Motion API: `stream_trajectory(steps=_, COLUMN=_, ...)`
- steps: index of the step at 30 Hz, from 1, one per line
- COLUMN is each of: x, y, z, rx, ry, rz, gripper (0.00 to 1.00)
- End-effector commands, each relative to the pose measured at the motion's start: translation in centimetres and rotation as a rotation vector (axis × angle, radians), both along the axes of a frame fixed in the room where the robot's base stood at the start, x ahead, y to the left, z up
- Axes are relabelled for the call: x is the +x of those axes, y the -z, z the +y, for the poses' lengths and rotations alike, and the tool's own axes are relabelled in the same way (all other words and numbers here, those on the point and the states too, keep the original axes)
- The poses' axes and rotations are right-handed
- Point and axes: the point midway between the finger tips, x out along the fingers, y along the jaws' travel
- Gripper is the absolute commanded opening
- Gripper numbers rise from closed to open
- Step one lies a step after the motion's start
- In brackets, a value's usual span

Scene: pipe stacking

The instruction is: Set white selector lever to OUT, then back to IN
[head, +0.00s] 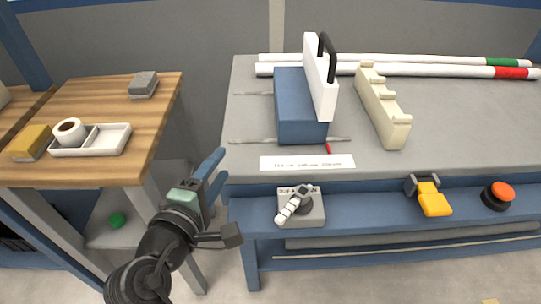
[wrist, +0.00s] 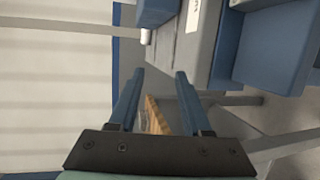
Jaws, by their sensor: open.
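The white selector lever (head: 287,211) sits on a grey plate (head: 315,216) on the front blue rail of the workbench. Its handle slants from upper right to lower left across a dark round hub. The plate's lettering is partly covered and too small to read surely, so I cannot tell which mark the lever points at. My gripper (head: 217,170) is open and empty, left of the lever and apart from it, near the bench's left front corner. Its two blue fingers stand apart in the wrist view (wrist: 158,76), with nothing between them. I cannot make out the lever in the wrist view.
A yellow-handled device (head: 433,200) and an orange button (head: 499,194) are farther right along the rail. The bench top holds a blue block (head: 297,105), a cream rack (head: 382,108) and white pipes (head: 400,69). A wooden table (head: 125,160) stands left of my gripper.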

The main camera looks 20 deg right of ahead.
Motion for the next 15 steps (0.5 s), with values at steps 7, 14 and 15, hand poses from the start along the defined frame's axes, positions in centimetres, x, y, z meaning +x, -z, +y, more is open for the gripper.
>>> stream_trajectory(steps=7, x=-9.3, y=5.3, z=-1.4, rx=-0.806, ry=0.120, rz=0.679, gripper=0.49)
stream_trajectory(steps=14, x=-13.7, y=5.7, z=-1.2, rx=-1.160, ry=0.165, rz=0.914, gripper=0.49)
stream_trajectory(steps=15, x=-13.9, y=5.8, z=-1.2, rx=-1.178, ry=0.169, rz=0.926, gripper=0.49)
